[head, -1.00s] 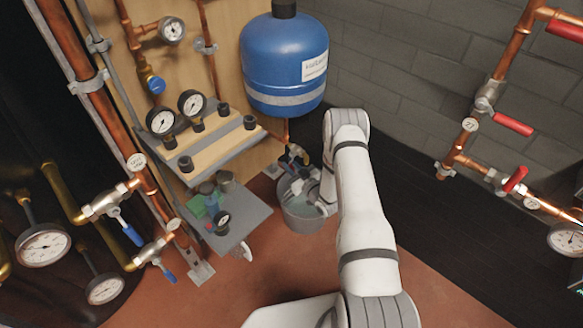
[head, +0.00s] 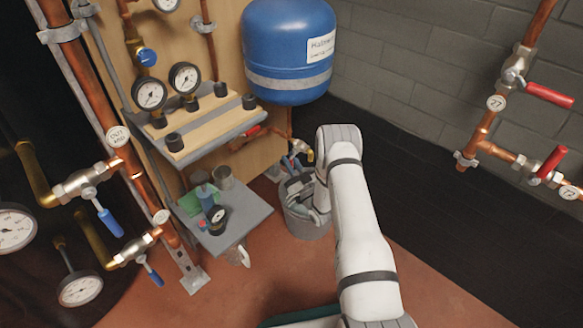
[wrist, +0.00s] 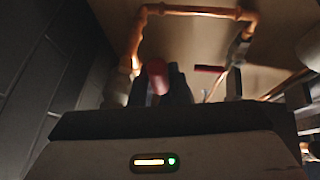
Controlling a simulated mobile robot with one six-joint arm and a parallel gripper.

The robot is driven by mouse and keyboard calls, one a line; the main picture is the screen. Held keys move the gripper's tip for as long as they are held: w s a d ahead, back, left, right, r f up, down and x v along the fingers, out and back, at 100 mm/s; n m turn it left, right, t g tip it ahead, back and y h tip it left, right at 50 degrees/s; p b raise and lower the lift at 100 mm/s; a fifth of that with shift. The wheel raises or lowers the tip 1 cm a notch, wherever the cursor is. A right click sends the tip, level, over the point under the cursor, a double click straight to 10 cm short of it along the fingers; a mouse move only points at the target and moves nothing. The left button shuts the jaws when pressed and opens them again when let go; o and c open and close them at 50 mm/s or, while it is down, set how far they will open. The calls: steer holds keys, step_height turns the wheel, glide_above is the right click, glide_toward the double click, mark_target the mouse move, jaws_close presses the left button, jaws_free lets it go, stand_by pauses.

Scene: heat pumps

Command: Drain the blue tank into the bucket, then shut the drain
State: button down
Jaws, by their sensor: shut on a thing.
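The blue tank (head: 290,35) hangs on the wooden panel, with a copper pipe running down from its underside. A small brass drain valve (head: 304,150) sits at the pipe's lower end, above the bucket. My gripper (wrist: 158,82) is shut on a red handle (wrist: 157,76), seen end-on between the dark fingers in the wrist view. In the head view my gripper is low, at the bucket and valve, mostly hidden. The handle's angle and any water flow cannot be told.
A gauge shelf (head: 205,130) and a lower grey shelf (head: 240,215) with small items stand left of the bucket. Another red handle (wrist: 210,68) is behind my gripper. Red-handled valves (head: 550,95) line the right wall. Reddish floor in front is clear.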

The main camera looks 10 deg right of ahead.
stand_by(0.4)
steer(key=c, duration=1.4)
jaws_free()
steer(key=shift+r+p, duration=0.25)
steer(key=shift+p, duration=0.3)
